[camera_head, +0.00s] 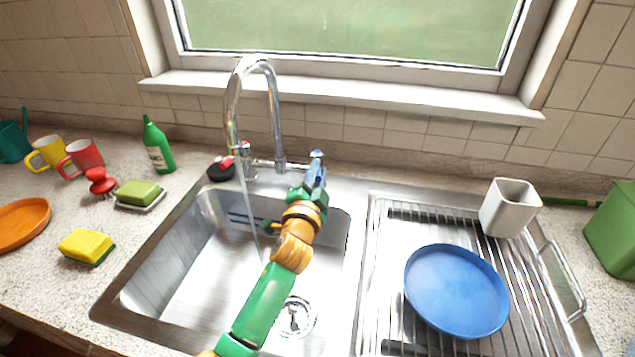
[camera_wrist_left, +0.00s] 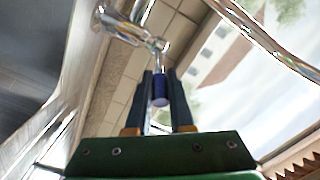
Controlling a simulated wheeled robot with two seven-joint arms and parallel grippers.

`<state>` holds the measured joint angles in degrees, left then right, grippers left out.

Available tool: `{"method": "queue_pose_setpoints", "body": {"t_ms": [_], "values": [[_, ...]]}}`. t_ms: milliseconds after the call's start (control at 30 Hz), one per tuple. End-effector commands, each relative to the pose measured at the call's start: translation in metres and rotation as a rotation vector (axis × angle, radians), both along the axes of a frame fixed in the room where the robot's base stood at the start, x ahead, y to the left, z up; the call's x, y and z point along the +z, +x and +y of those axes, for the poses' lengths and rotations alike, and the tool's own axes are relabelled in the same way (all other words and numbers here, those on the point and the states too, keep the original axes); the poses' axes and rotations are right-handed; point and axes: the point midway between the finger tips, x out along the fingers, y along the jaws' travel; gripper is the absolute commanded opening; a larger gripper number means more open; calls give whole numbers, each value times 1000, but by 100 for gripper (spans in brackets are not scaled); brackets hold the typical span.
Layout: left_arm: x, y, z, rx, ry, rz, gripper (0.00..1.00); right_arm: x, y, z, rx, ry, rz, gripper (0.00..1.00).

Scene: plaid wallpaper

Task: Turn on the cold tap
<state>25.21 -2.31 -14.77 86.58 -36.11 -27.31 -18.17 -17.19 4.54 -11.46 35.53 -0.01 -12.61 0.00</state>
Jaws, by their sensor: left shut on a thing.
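The chrome tap (camera_head: 278,125) stands behind the sink with a high arched spout. Its cold handle, marked blue (camera_head: 317,154), is on the right side of the tap. My left gripper (camera_head: 315,172) reaches over the basin to this handle. In the left wrist view, the dark fingers (camera_wrist_left: 161,98) are shut on the blue cold handle (camera_wrist_left: 160,88). A red-marked handle (camera_head: 227,161) is on the tap's left side. A thin clear stream (camera_head: 247,210) appears to fall from the spout into the basin. My right gripper is out of view.
The steel sink basin (camera_head: 165,265) lies under my left arm. On the right, the drainer holds a blue plate (camera_head: 456,290) and a white cup (camera_head: 509,208). On the left are a green bottle (camera_head: 158,147), a green sponge (camera_head: 139,193) and a yellow sponge (camera_head: 86,246).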

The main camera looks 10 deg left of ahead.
Motion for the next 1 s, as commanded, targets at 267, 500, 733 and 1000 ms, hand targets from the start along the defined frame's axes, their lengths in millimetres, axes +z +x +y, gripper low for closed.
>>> {"method": "queue_pose_setpoints", "body": {"t_ms": [267,500,733,1000], "values": [[1,-1,-1,20,-2,2,0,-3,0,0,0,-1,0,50],[1,-1,-1,20,-2,1,51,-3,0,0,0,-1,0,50],[0,-1,-1,20,-2,1,51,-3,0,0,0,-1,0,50],[-1,-39,-3,19,-3,2,51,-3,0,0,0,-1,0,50]]}}
